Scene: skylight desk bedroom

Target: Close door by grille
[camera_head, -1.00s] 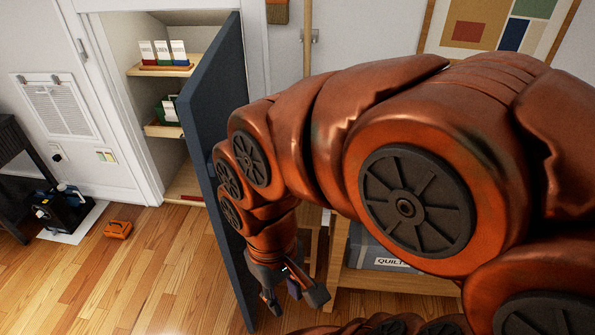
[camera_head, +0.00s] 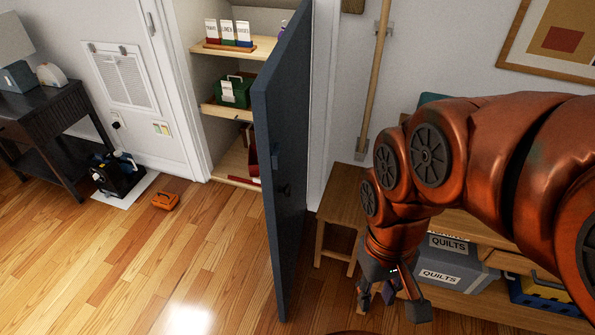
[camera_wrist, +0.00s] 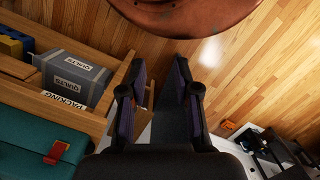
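The dark blue closet door (camera_head: 284,170) stands wide open, seen at a steep angle, with a dark handle on its face. The white louvred grille (camera_head: 122,78) is set low in the wall left of the closet. My gripper (camera_head: 391,303) hangs to the right of the door, low and pointing down, apart from the door in the picture. Its fingers are spread and empty; they also show in the wrist view (camera_wrist: 162,78). A dark strip between the fingers there cannot be identified for sure.
Closet shelves (camera_head: 262,47) hold cards and a green box. An orange item (camera_head: 165,201) lies on the floor near a dark side table (camera_head: 62,120). A wooden stool (camera_head: 340,213) and a bench with quilt boxes (camera_head: 450,262) stand on the right.

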